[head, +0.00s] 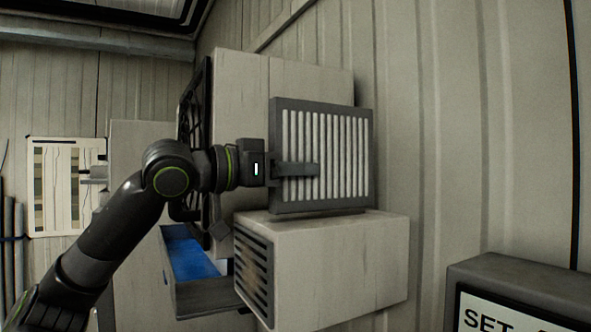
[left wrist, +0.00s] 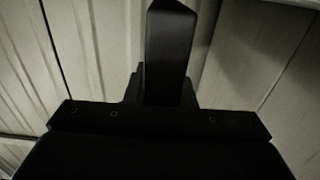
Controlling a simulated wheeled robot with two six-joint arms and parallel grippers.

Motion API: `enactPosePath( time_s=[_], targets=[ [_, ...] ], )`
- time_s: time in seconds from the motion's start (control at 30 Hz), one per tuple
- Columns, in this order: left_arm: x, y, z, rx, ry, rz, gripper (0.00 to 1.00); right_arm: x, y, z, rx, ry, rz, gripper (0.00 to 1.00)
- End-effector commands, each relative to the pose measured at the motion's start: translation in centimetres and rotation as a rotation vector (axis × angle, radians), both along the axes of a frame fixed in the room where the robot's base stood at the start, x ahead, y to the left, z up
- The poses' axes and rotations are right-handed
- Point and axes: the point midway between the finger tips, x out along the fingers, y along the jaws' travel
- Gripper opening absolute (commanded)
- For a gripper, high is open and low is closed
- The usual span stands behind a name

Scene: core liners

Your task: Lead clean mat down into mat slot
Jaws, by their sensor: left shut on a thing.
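The clean mat (head: 352,150) is a grey-framed panel with white upright pleats. It stands upright above the pale box (head: 345,265) in the head view. My left gripper (head: 300,169) is shut on the mat, with one finger lying across its pleated face. The mat's lower edge is at or just above the box top; I cannot tell whether it touches or is in the slot. The mat slot itself is hidden. In the left wrist view a dark finger (left wrist: 170,60) shows against the wall. My right gripper is not in view.
The pale box has a dark louvred vent (head: 254,272) on its left face. An open drawer with blue inside (head: 190,255) is left of it. A tall pale cabinet (head: 240,85) stands behind the mat. A lettered sign box (head: 520,280) is at lower right.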

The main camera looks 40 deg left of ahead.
Motion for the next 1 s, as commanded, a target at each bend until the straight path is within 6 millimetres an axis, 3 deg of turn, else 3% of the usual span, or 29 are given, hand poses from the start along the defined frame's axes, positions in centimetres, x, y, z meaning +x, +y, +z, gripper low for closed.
enactPosePath(
  time_s=[1.0],
  targets=[
    [0.0,0.0,-2.5,0.0,-0.001,0.0,0.0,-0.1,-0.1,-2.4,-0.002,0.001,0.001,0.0]
  ],
)
